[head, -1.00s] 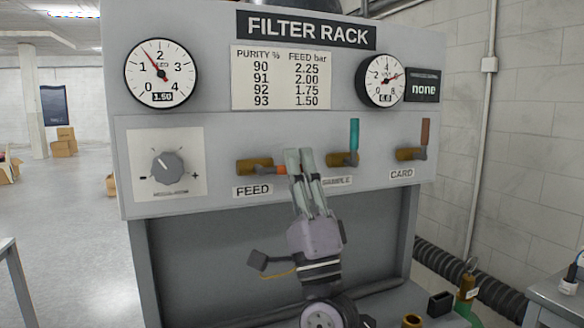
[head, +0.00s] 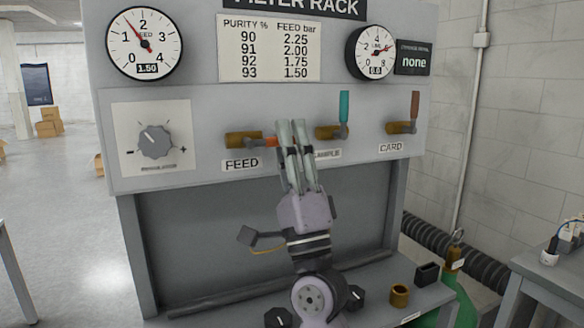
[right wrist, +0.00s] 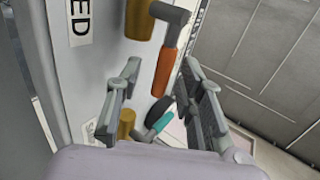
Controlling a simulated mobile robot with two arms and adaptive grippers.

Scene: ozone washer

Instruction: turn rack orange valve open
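The orange valve handle (head: 270,141) sticks out level to the right from its brass body (head: 240,139) above the FEED label on the filter rack. My right gripper (head: 292,125) is in front of the panel at the handle's right end and hides part of it. In the right wrist view the gripper (right wrist: 165,92) is open, and the orange handle (right wrist: 162,74) shows between its spread fingers; I cannot tell whether they touch it. My left gripper is in neither view.
A teal-handled valve (head: 344,108) stands just right of my gripper, its handle upright. A brown-handled valve (head: 415,108) is further right. A regulator knob (head: 155,142) is at the left. A small brass cup (head: 399,295) and a black box (head: 428,273) sit on the lower shelf.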

